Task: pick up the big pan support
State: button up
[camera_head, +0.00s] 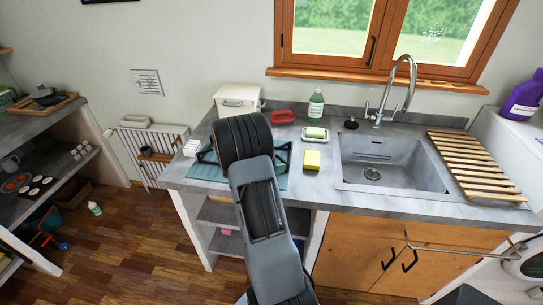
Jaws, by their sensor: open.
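The big pan support looks like a thin dark frame on the counter, behind my arm. Its right part (286,151) shows to the right of my arm, and a similar thin dark part shows to the left. My arm hides the middle, so I cannot tell whether both parts belong to one support. It stands on or over a flat blue-grey mat (206,172). My arm reaches over the counter toward the support. Its thick black joint covers the place where my gripper would show, so I cannot see the fingers or how far they are from the support.
A white box (237,99) stands behind my arm. A red item (283,116), a soap dish (315,134), a yellow sponge (312,160) and a green bottle (316,105) stand to the right. The sink (393,180) and a wooden slatted rack (470,165) lie farther right.

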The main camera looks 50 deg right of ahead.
aim_at(281, 160)
jog(key=shift+s+d+f+p, duration=0.2)
jog(key=shift+d+p, duration=0.15)
jog(key=shift+d, duration=0.2)
jog(key=shift+p+x, duration=0.4)
jog(key=shift+x, duration=1.65)
jog(key=shift+f, duration=0.15)
jog(key=shift+c, duration=0.4)
jog(key=c, duration=1)
